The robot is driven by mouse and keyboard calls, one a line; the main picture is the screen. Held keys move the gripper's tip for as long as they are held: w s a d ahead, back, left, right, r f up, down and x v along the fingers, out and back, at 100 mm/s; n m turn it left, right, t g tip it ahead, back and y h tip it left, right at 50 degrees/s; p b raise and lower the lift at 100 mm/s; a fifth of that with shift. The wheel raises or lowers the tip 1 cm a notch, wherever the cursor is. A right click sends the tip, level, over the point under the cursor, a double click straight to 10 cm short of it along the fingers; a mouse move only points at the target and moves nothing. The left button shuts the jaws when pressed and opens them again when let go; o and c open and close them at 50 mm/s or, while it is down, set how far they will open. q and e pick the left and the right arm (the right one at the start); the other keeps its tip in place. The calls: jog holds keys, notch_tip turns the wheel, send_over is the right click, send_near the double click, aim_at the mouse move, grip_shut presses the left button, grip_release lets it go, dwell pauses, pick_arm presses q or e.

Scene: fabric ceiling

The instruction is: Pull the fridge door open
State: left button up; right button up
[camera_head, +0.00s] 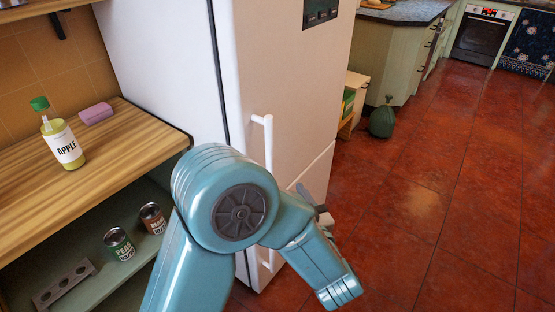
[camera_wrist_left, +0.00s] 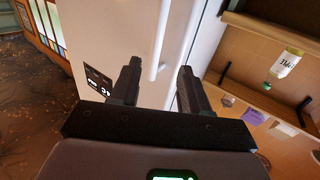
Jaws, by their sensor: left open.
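The white fridge (camera_head: 165,60) stands left of centre in the head view. Its upper door (camera_head: 295,85) looks closed, with a white vertical bar handle (camera_head: 268,140) near the left edge. A lower door (camera_head: 318,172) has its own handle (camera_head: 267,262), partly hidden by my left arm. My left gripper (camera_head: 318,203) is mostly hidden behind its own arm, in front of the fridge. In the left wrist view the gripper (camera_wrist_left: 158,82) is open and empty. A handle (camera_wrist_left: 162,38) shows between its fingers, beyond the tips, apparently untouched. My right gripper is not in view.
A wooden counter (camera_head: 120,140) left of the fridge holds an apple juice bottle (camera_head: 62,140) and a pink sponge (camera_head: 96,113). Cans (camera_head: 119,243) stand on the shelf below. The red tiled floor (camera_head: 440,200) at right is largely clear; a green vase (camera_head: 382,120) stands beyond the fridge.

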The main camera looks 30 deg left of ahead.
aim_at(271, 156)
pick_arm(q)
jog(key=p+x, duration=0.1)
jog(key=x, duration=1.5)
jog(key=shift+w+d+f+p, duration=0.1)
jog(key=shift+w+p, duration=0.1)
jog(key=shift+p, duration=0.1)
grip_shut()
